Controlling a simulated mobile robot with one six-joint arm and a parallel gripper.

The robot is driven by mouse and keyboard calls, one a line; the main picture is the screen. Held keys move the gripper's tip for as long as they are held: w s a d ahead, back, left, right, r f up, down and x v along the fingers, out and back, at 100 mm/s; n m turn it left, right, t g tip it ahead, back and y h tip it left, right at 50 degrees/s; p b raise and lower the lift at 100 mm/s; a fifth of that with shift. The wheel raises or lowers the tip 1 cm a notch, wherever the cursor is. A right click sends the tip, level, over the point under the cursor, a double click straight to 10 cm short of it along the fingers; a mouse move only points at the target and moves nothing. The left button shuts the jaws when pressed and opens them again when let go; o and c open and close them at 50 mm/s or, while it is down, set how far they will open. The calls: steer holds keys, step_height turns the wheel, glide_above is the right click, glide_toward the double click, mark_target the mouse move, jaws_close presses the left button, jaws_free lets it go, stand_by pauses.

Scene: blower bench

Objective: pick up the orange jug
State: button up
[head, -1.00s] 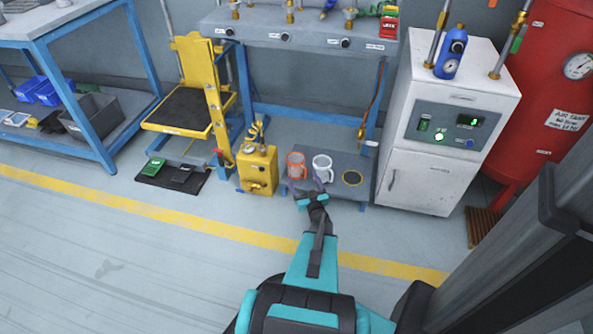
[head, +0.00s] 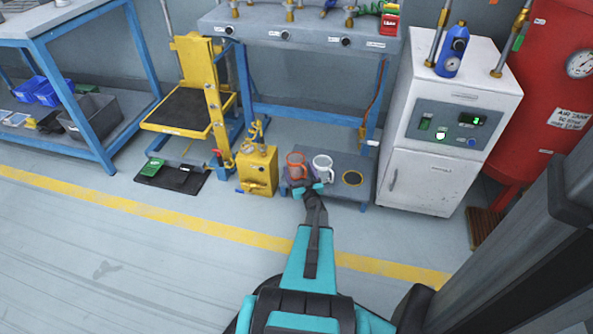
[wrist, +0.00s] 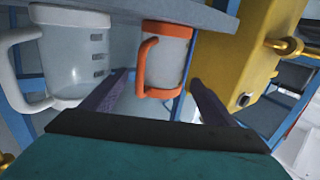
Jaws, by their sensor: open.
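The orange jug (head: 296,163) has an orange rim and handle and a greyish clear body. It stands on the low grey shelf of the bench (head: 357,195). In the wrist view the orange jug (wrist: 172,58) shows between my two fingers, its handle facing the camera's left. My gripper (head: 302,184) is open, just in front of the jug; the wrist view shows its dark fingers (wrist: 157,98) spread on either side with nothing gripped. Whether they touch the jug I cannot tell.
A white-handled jug (head: 322,168) stands close to the right of the orange one, and it also shows in the wrist view (wrist: 72,65). A yellow can (head: 257,172) stands close on the left. A white cabinet (head: 430,180) stands further right.

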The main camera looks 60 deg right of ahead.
mark_target(298, 167)
steer(key=x, duration=0.1)
steer(key=b+x, duration=0.1)
steer(key=x, duration=0.1)
steer(key=shift+f, duration=0.3)
steer(key=shift+w+d+r+b, duration=0.15)
steer(key=shift+w+d+b, duration=0.15)
steer(key=shift+w+d, duration=0.2)
steer(key=c, duration=1.2)
steer(key=shift+o, duration=0.2)
steer(key=shift+r, duration=0.1)
steer(key=shift+r+p, duration=0.5)
steer(key=shift+r, duration=0.3)
steer(key=r+p+v, duration=0.1)
steer(key=p+v, duration=0.1)
steer(key=v, duration=0.6)
steer(key=s+d+r+p+v, duration=0.1)
steer(key=r+p+v, duration=0.1)
steer(key=v, duration=0.6)
steer(key=shift+s+d+p, duration=0.2)
steer(key=shift+d+p, duration=0.15)
